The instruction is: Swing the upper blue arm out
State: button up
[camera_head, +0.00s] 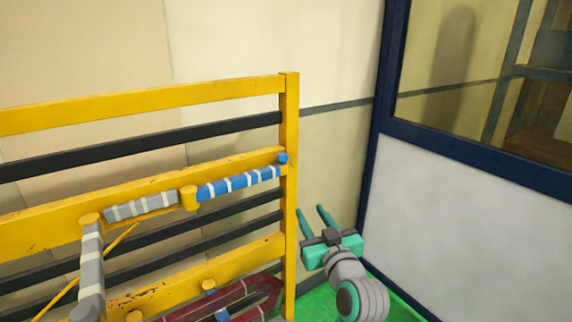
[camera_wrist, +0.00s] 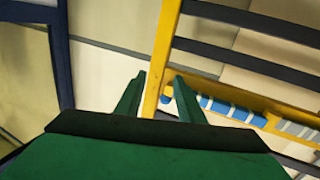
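The upper blue arm (camera_head: 240,183) is a blue bar with white bands. It lies along the yellow middle rail, from a yellow joint (camera_head: 189,197) to a blue end at the right post. It also shows in the wrist view (camera_wrist: 228,108), right of my fingers. My gripper (camera_head: 310,211) is green and stands to the right of the yellow post, lower than the arm's blue end. In the wrist view my gripper (camera_wrist: 160,78) has its two fingers apart, with nothing held between them. The yellow post (camera_wrist: 160,60) shows beyond the gap. I cannot tell whether a finger touches it.
The yellow frame (camera_head: 290,200) has black bars across it. Grey banded arms (camera_head: 140,206) hang at its left, and a dark red curved part (camera_head: 240,290) is low down. A dark blue framed partition (camera_head: 470,220) stands close on the right. Green floor (camera_head: 400,300) shows between.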

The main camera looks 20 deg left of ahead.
aim_at(285, 160)
notch_tip(285, 160, up, 10)
jog(key=a+n+g+y, duration=0.1)
jog(key=a+n+y, duration=0.1)
jog(key=a+n, duration=0.1)
jog(key=x, duration=1)
jog(key=shift+w, duration=0.3)
jog(key=shift+f, duration=0.1)
grip_shut()
